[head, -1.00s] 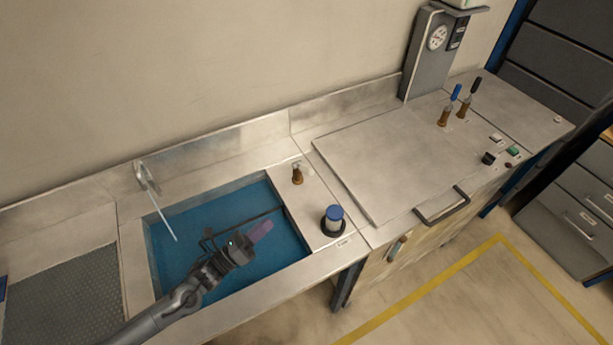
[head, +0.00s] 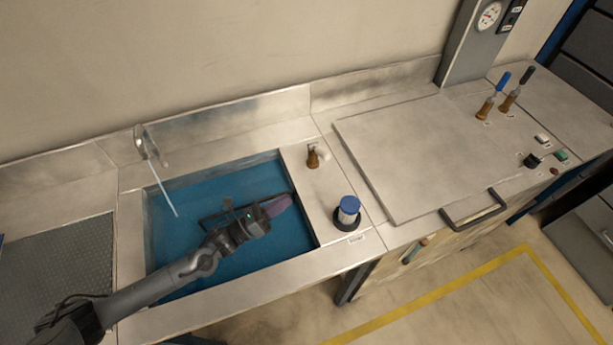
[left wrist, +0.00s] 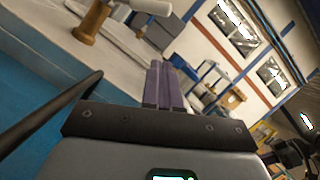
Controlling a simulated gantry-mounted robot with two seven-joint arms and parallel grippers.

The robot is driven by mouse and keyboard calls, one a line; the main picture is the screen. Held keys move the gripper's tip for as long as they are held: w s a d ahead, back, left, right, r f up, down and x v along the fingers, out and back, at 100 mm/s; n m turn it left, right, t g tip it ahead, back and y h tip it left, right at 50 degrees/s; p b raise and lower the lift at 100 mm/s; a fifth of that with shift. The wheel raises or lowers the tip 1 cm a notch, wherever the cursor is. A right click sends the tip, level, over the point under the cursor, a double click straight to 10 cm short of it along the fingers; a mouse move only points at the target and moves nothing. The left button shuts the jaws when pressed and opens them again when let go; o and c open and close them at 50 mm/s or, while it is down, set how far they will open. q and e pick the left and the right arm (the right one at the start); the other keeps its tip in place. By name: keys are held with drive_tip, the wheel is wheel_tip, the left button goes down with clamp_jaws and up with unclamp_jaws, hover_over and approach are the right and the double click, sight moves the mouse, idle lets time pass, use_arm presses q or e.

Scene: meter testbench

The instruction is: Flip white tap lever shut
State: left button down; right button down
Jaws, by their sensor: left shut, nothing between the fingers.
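The brass tap (head: 313,160) stands on the steel strip right of the sink, and its white lever (head: 323,151) points to the right in the head view. In the left wrist view the brass tap (left wrist: 90,24) is at the upper left, with the white lever (left wrist: 152,7) reaching right from its top, cut by the upper edge. My left gripper (head: 283,204) is over the sink near its right side, apart from the tap, its purple fingers pointing right. In the left wrist view the left fingers (left wrist: 165,82) are together and empty. My right gripper is not visible.
The blue sink (head: 180,215) lies below my left arm, with a thin water stream from the spout (head: 147,145) at its left. A blue-capped container (head: 348,211) stands in front of the tap. Blue and black levered taps (head: 495,95) stand farther right.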

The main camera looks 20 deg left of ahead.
sight(320, 151)
use_arm(q)
drive_tip(key=x, duration=1)
drive_tip(key=shift+r, duration=0.1)
drive_tip(key=w+r+p, duration=0.1)
drive_tip(key=w+r, duration=0.1)
drive_tip(key=r, duration=0.1)
drive_tip(key=shift+w, duration=0.25)
drive_tip(key=shift+a, duration=0.1)
